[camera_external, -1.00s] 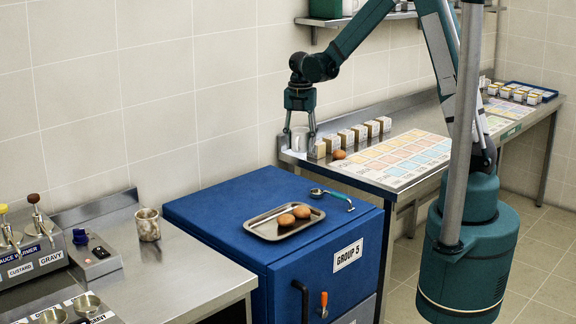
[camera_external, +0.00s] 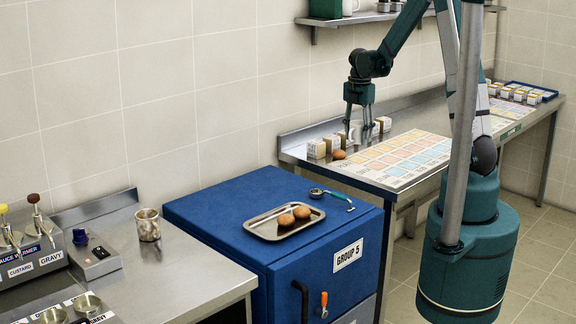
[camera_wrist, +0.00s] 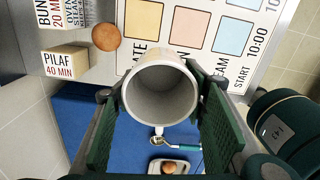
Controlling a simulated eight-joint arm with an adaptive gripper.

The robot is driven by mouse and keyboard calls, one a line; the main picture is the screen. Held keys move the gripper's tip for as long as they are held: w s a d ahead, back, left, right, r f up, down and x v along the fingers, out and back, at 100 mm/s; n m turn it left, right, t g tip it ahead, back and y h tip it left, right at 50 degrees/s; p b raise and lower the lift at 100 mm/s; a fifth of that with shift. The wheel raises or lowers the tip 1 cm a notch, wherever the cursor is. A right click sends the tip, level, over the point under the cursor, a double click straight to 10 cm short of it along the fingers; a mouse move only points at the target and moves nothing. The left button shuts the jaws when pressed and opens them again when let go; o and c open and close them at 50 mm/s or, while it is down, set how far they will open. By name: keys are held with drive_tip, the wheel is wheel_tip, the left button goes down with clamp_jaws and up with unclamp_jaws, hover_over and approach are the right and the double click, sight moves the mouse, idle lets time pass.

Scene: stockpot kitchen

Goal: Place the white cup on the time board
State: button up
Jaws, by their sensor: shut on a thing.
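My gripper (camera_external: 361,132) is shut on the white cup (camera_wrist: 160,92). In the wrist view the cup sits between my two green fingers, its open mouth facing the camera and its inside empty. In the external view the cup (camera_external: 355,126) is partly hidden by the fingers, beside the row of small boxes at the back of the counter. The time board (camera_external: 400,155) is a flat sheet with a grid of orange, yellow and blue squares. It lies to the right and front of my gripper, and its printed squares (camera_wrist: 183,28) show beyond the cup in the wrist view.
Small labelled boxes (camera_external: 316,149) stand along the counter's wall side, close to my gripper. A brown egg (camera_external: 339,154) lies near the board's left end. A blue cabinet (camera_external: 235,200) holds a tray (camera_external: 262,228) with two eggs. A shelf (camera_external: 350,20) hangs above.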

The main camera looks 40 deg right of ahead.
drive_tip(key=m, duration=0.2)
hover_over(375, 166)
idle(0.3)
drive_tip(key=shift+f, duration=3)
drive_tip(key=shift+f+b, duration=0.35)
drive_tip(key=shift+f, duration=1.7)
drive_tip(key=shift+f, duration=0.15)
drive_tip(key=o, duration=0.9)
drive_tip(key=shift+o, duration=0.2)
